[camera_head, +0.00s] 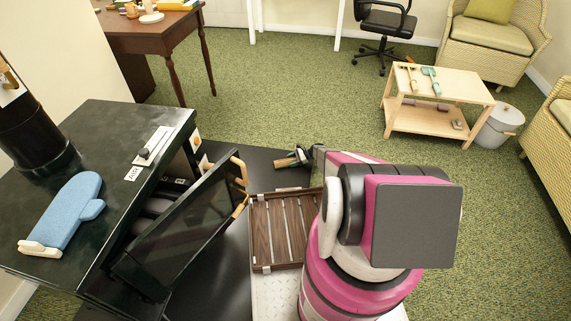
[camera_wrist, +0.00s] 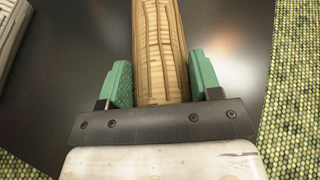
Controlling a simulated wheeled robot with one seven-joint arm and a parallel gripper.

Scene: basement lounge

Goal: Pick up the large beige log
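The large beige log (camera_wrist: 160,45) lies on a smooth black surface and runs up the middle of the wrist view. My gripper (camera_wrist: 160,85) has one green finger on each side of the log's near end. The fingers are spread wide, and a narrow gap shows beside the right finger; contact on the left is hard to tell. In the head view, a short tan piece of the log (camera_head: 284,162) shows at the left of my gripper (camera_head: 300,155), low over the black surface. My arm hides part of that area.
A slatted brown wooden rack (camera_head: 283,228) lies just in front of the log. A black oven with its door (camera_head: 190,235) hanging open stands to the left, with a blue mitt (camera_head: 68,210) on top. A low wooden table (camera_head: 438,88) stands farther off, with open green carpet between.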

